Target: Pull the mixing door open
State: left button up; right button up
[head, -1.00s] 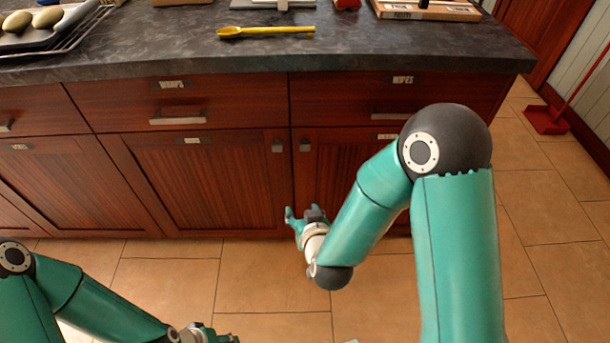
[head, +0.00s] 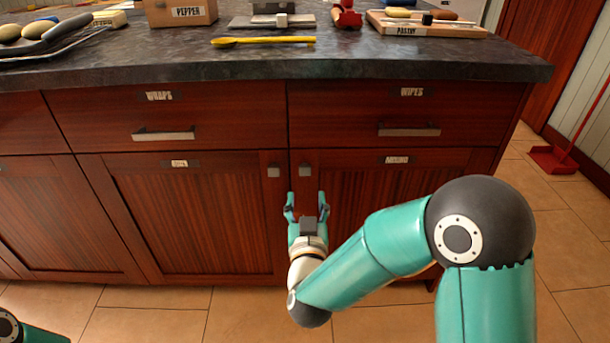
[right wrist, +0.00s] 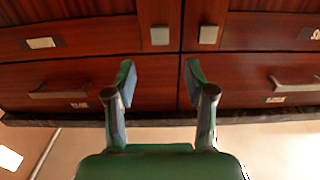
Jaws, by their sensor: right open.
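The mixing door (head: 385,230) is the shut lower cabinet door on the right, with a label (head: 397,160) and a small square grey knob (head: 305,170) at its upper left corner. My right gripper (head: 306,200) is open and empty, its fingers pointing at the door just below the knob in the picture. In the right wrist view, which is upside down, the knob (right wrist: 160,36) lines up with the gap between the open fingers (right wrist: 157,72), beyond the tips and apart from them. My left gripper is out of view.
The neighbouring door has a similar knob (head: 273,171) close by on the left. Drawers with bar handles, such as the wipes drawer handle (head: 409,130), sit above. The counter (head: 180,70) overhangs them. A red dustpan (head: 553,158) lies on the floor at right.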

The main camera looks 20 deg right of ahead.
aim_at(305, 172)
jog(key=b+x, duration=0.1)
jog(key=x, duration=0.9)
jog(key=shift+w+f, duration=0.1)
grip_shut()
